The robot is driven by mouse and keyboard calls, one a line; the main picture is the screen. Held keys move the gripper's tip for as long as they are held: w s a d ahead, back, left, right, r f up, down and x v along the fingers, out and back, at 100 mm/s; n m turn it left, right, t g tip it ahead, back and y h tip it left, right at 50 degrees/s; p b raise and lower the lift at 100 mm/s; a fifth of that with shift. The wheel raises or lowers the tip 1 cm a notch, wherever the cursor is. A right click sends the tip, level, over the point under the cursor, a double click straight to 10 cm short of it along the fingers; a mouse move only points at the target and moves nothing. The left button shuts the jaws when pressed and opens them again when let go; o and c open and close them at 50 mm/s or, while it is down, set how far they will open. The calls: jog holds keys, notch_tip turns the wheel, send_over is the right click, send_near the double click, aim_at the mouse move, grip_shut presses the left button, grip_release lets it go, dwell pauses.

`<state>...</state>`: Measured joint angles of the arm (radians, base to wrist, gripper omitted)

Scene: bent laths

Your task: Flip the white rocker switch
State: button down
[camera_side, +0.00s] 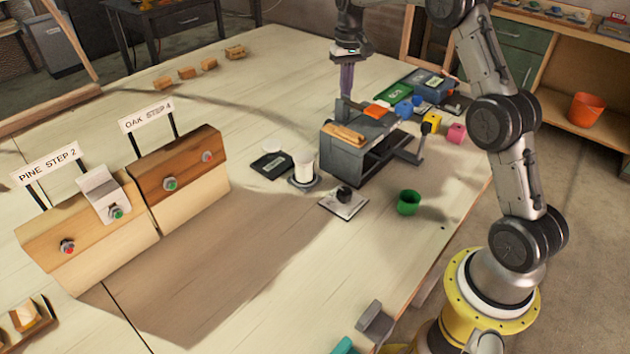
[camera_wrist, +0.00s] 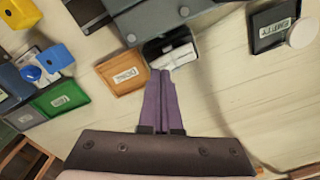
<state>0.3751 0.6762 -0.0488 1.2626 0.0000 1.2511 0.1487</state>
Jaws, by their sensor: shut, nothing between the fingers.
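The white rocker switch (camera_wrist: 182,56) sits in a black housing (camera_wrist: 152,50) at the upper middle of the wrist view. My gripper's purple fingers (camera_wrist: 160,74) are together and empty, with their tips at the near edge of the switch. I cannot tell whether they touch it. In the side view my gripper (camera_side: 346,92) points down behind the grey machine (camera_side: 385,158). The rocker itself cannot be made out there.
An orange tray (camera_wrist: 122,74) lies close left of the fingers; green (camera_wrist: 60,98) and blue trays are farther left. A black tray (camera_wrist: 272,26) marked EMPTY and a white cylinder (camera_side: 304,165) stand nearby. The tabletop before the wooden blocks is clear.

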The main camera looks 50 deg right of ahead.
jog(key=shift+f, duration=1.15)
dwell(0.5)
jog(key=shift+r, duration=3.55)
